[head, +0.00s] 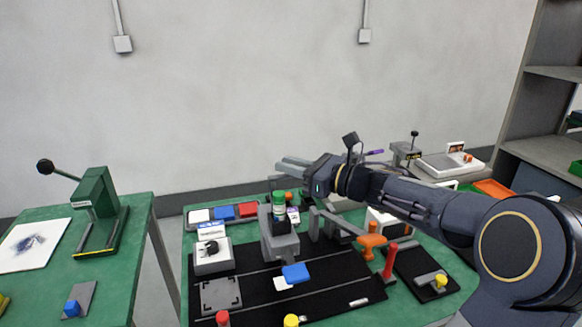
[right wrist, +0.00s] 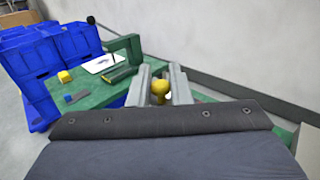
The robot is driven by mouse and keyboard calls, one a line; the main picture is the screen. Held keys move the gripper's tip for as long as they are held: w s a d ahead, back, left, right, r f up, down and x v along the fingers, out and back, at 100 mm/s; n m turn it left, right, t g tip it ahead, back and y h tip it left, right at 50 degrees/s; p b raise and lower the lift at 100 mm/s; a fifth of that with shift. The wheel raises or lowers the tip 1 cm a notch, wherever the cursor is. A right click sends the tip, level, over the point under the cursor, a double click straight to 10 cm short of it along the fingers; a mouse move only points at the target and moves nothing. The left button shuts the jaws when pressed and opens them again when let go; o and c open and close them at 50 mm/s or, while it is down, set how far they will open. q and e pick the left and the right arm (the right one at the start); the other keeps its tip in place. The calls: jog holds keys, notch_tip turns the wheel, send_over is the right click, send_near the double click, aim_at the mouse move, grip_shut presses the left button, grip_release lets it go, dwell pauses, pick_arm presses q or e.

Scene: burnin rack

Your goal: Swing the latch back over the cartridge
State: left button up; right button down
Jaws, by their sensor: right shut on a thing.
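My right gripper (head: 284,167) reaches in from the right, high over the back of the green workbench, fingers pointing left. In the right wrist view (right wrist: 160,90) its fingers are shut on a round yellow knob (right wrist: 160,88). What the knob is fixed to is hidden, and I cannot tell whether it belongs to the latch. A grey stand (head: 280,245) with a green-topped black piece (head: 279,205) is below the gripper. A grey bar (head: 338,223) slants beside an orange handle (head: 372,241). I cannot tell which piece is the latch or the cartridge. My left gripper is out of view.
On the black mat (head: 340,285) are a blue block (head: 295,273) and a red post (head: 389,260). A white box with a black knob (head: 211,255) stands at left. A second green table (head: 140,215) holds a lever press (head: 97,215). A gap separates the tables.

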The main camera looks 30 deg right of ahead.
aim_at(277, 178)
jog(key=s+a+m+h+b, duration=0.1)
jog(key=m+h+b, duration=0.3)
jog(key=h+b, duration=0.1)
jog(key=s+a+m+h+b, duration=0.1)
jog(key=m+h+b, duration=0.3)
jog(key=h, duration=0.3)
jog(key=s+a+m+h+b, duration=0.1)
jog(key=m+h+b, duration=0.3)
jog(key=h+b, duration=0.2)
jog(key=shift+a+r, duration=0.1)
jog(key=shift+a, duration=0.1)
jog(key=m+g+h+p, duration=0.1)
jog(key=p, duration=0.1)
jog(key=a+m+g+h+p, duration=0.1)
jog(key=m+g+h+p, duration=0.2)
jog(key=h+p, duration=0.1)
jog(key=shift+a+r+m, duration=0.2)
jog(key=shift+a+m, duration=0.05)
jog(key=shift+m, duration=0.05)
jog(key=shift+a+f+m+g+h+p, duration=0.1)
jog(key=shift+f+m+g+h+p, duration=0.15)
jog(key=shift+m+g+h+p, duration=0.7)
jog(key=shift+n, duration=0.25)
jog(key=c, duration=1.5)
grip_release()
jog(key=shift+o, duration=0.2)
